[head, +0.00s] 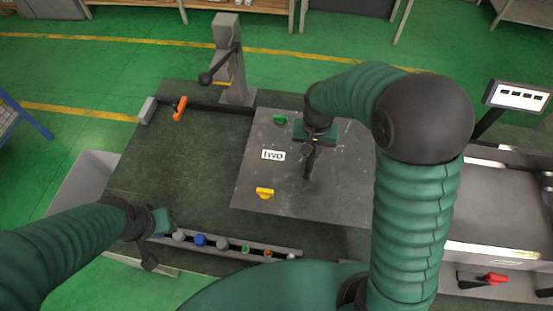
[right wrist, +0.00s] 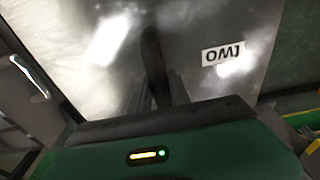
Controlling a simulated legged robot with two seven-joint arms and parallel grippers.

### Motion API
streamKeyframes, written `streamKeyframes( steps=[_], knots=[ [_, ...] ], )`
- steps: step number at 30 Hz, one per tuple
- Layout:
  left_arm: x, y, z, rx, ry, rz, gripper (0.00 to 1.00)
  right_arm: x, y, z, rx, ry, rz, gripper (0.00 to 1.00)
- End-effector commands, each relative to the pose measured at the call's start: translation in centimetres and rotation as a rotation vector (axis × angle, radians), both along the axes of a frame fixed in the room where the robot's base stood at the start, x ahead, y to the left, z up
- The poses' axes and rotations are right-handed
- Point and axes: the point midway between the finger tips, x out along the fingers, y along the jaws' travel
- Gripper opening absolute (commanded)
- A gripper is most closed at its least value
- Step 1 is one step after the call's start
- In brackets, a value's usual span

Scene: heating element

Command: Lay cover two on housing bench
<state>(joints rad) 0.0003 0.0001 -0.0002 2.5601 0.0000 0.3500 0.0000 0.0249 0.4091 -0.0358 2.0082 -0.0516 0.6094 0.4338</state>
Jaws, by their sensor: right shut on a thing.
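Cover two (head: 250,180) is a flat grey plate with a white label reading TWO (head: 273,155). The right wrist view shows the plate (right wrist: 225,85) filling the picture beyond the fingers (right wrist: 165,90). I cannot tell whether the plate rests on the bench or hangs just above it. My left gripper (head: 150,240) is at the bench's front left; its jaw state is unclear.
A green piece (head: 280,119) and a yellow piece (head: 265,193) show on the plate. A strip with several small parts (head: 222,244) runs along the front. A grey post with lever (head: 229,60) stands behind. An orange handle (head: 180,108) is back left. A machine with a display (head: 517,97) stands right.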

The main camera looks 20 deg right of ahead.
Motion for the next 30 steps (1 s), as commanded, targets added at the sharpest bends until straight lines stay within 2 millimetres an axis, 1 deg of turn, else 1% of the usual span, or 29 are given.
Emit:
streamKeyframes(
  steps=[2,7,13,18,21,26,27,30],
  knots=[
    [0.0,0.0,0.2,0.000,0.000,-0.001,0.36,0.0,0.0,-0.8,-0.001,0.000,0.000,0.00],
    [0.0,0.0,0.5,0.000,0.000,-0.001,0.36,0.2,0.2,-4.1,-0.001,0.004,0.001,0.00],
    [0.0,0.0,0.7,0.000,0.000,0.000,0.36,0.2,0.2,-6.7,-0.002,0.003,0.001,0.00],
    [0.0,0.0,1.0,0.000,0.000,0.000,0.36,0.1,0.0,-9.3,-0.001,0.003,-0.001,0.00],
    [0.0,0.0,1.0,0.000,0.000,0.000,0.36,0.1,0.0,-9.9,0.000,-0.001,-0.001,0.00],
    [0.0,0.0,1.0,0.000,0.000,-0.001,0.36,0.2,0.0,-9.9,0.000,-0.001,-0.001,0.00],
    [0.0,0.0,0.9,0.000,0.000,-0.001,0.36,0.1,0.0,-10.0,0.000,0.002,0.000,0.28],
    [0.0,0.0,0.9,0.000,0.000,-0.001,0.36,0.1,0.0,-10.0,0.000,0.002,0.000,0.42]
  ],
)
